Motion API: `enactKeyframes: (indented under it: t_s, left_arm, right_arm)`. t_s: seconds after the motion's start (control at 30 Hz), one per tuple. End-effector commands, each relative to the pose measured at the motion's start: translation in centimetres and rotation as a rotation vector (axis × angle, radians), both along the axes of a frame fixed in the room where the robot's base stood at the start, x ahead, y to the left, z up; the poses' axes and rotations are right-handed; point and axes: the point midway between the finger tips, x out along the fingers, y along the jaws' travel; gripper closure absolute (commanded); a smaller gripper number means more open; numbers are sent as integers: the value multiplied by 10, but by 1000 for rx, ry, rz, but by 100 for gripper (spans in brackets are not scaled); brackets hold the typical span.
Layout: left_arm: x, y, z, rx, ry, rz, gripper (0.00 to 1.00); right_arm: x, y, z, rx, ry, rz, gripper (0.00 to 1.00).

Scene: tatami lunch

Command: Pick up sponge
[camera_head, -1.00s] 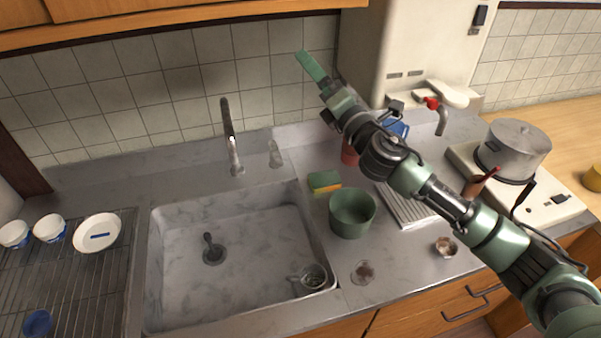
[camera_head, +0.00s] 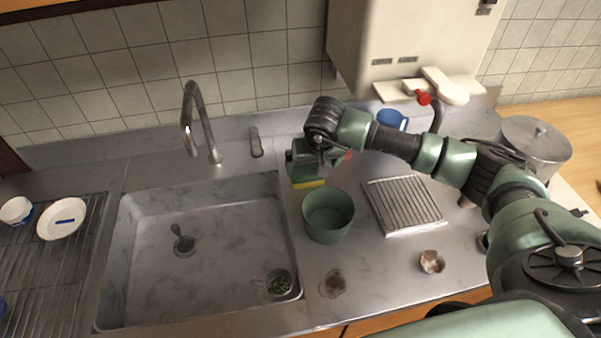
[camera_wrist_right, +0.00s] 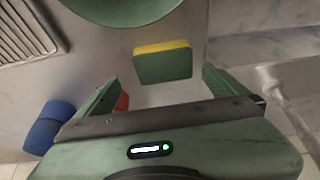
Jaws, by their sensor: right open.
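The sponge (camera_wrist_right: 163,62) is green with a yellow layer and lies on the counter beside the sink. In the head view only part of the sponge (camera_head: 308,184) shows below my right gripper (camera_head: 303,165). In the right wrist view my right gripper (camera_wrist_right: 158,90) is open, with one finger toward each side of the sponge. The sponge is a little ahead of the fingertips, with nothing held between them. My left gripper is not in view.
A green pot (camera_head: 328,217) stands close to the sponge. The sink (camera_head: 200,240) is to the left, with a faucet (camera_head: 200,125) behind it. A ribbed drain tray (camera_head: 403,205) lies right of the pot. A blue mug (camera_head: 390,119) stands behind.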

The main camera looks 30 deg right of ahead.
Motion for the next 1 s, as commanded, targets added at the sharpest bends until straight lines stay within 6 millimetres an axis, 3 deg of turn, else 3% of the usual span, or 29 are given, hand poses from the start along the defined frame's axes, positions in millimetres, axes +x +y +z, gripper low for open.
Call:
enactKeyframes:
  t_s: [0.6,0.9,1.0]
  left_arm:
    - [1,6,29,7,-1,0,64]
    - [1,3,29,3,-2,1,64]
    - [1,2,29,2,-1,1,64]
  right_arm:
    - [35,-4,-58,6,3,-2,0]
    - [37,-4,-63,6,0,-1,0]
    - [37,-4,-63,6,0,-1,28]
